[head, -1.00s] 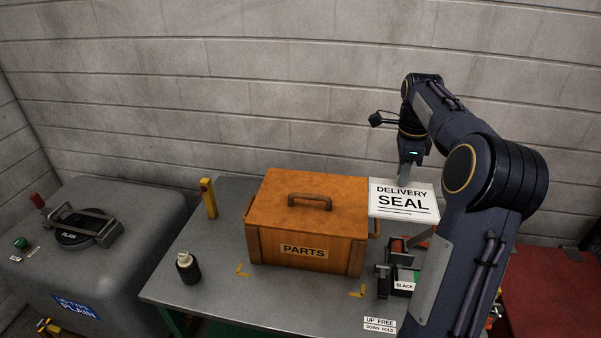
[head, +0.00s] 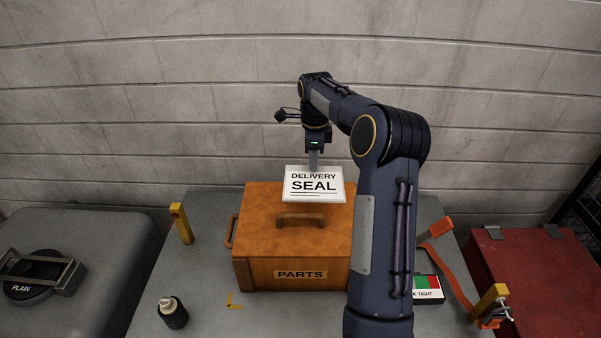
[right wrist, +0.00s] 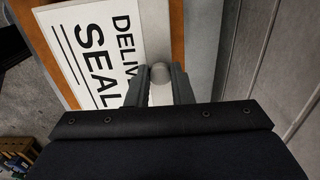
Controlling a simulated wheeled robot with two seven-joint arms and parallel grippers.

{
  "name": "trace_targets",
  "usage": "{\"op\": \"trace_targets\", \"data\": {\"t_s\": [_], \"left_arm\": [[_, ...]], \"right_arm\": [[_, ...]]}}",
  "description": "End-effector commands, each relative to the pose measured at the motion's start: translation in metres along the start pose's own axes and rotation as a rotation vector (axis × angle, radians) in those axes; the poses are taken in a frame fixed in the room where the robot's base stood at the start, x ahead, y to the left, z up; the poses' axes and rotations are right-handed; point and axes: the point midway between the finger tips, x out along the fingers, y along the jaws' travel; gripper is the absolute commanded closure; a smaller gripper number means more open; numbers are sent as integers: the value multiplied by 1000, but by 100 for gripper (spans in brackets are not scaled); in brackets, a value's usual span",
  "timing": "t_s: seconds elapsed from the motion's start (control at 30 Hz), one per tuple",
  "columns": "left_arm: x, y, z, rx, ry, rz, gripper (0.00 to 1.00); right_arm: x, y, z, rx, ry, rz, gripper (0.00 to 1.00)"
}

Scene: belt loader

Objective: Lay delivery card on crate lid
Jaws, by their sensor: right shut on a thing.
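The white delivery card (head: 314,184), printed "DELIVERY SEAL", is held over the back part of the crate lid (head: 258,212). My right gripper (head: 314,168) points down and is shut on the card's grey knob, which shows between the fingers in the right wrist view (right wrist: 160,74). The card (right wrist: 95,45) fills much of that view, with strips of lid beside it. I cannot tell the exact gap between card and lid. My left gripper is not in view.
The crate stands on a grey table (head: 205,270). A yellow post (head: 181,223) and a dark bottle (head: 172,312) are left of it. An orange strap (head: 450,272) and a red-green gauge (head: 428,287) are right, partly behind my arm. A red case (head: 530,270) is far right.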

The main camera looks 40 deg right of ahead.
Motion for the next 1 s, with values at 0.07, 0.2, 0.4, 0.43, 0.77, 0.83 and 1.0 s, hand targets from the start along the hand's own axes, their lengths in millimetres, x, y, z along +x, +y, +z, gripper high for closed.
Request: {"op": "trace_targets", "data": {"t_s": [0.07, 0.2, 0.4, 0.43, 0.77, 0.83, 1.0], "left_arm": [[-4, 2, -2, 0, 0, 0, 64], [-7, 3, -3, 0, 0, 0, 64], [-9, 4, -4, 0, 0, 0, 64], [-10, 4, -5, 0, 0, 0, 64], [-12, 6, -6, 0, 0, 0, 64], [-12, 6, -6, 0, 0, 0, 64], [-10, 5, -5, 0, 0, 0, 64]], "right_arm": [[14, -4, 11, -2, 2, 4, 100], [30, -8, 23, 0, 0, 1, 100], [40, -11, 30, 0, 1, 2, 100], [43, -12, 32, -1, 1, 2, 100], [76, -12, 34, 1, 1, 0, 100], [75, -12, 34, 1, 1, 0, 100], [79, -12, 34, 0, 1, 0, 100]]}}
